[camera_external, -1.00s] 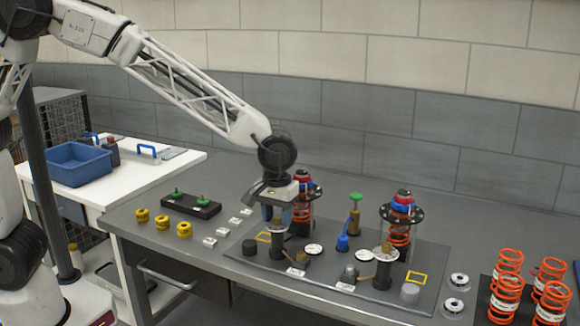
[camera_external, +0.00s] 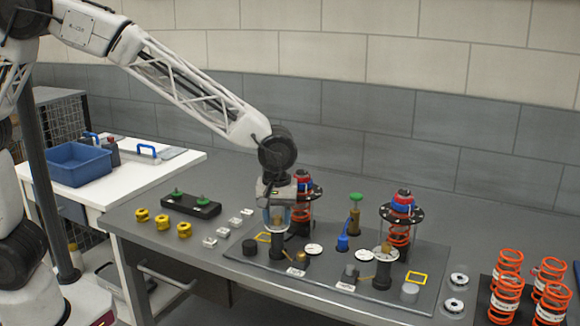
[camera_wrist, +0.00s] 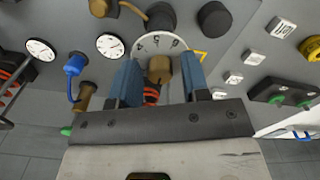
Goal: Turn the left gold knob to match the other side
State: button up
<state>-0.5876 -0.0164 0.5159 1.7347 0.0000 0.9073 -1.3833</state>
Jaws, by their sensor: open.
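The left gold knob (camera_wrist: 159,69) sits on a white marked dial plate (camera_wrist: 147,41) and shows between the two blue fingers of my gripper (camera_wrist: 159,80) in the wrist view. The fingers are open, one on each side of it; I cannot tell whether they touch it. In the external view my gripper (camera_external: 276,218) is low over the left dark post (camera_external: 277,249) and mostly hides that knob. The other side's dial (camera_external: 385,253) stands on a dark post to the right, with a small gold knob on top that is too small to read its angle.
A red and blue spring assembly (camera_external: 304,184) stands just behind my gripper, and another (camera_external: 401,205) at the right. A green-topped brass valve (camera_external: 355,212) stands between them. Round white gauges, yellow knobs (camera_external: 162,222) and a black block with green knobs (camera_external: 190,206) lie around.

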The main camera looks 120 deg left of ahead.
jog(key=n, duration=0.5)
jog(key=shift+c, duration=0.4)
grip_shut()
jog(key=shift+m, duration=0.3)
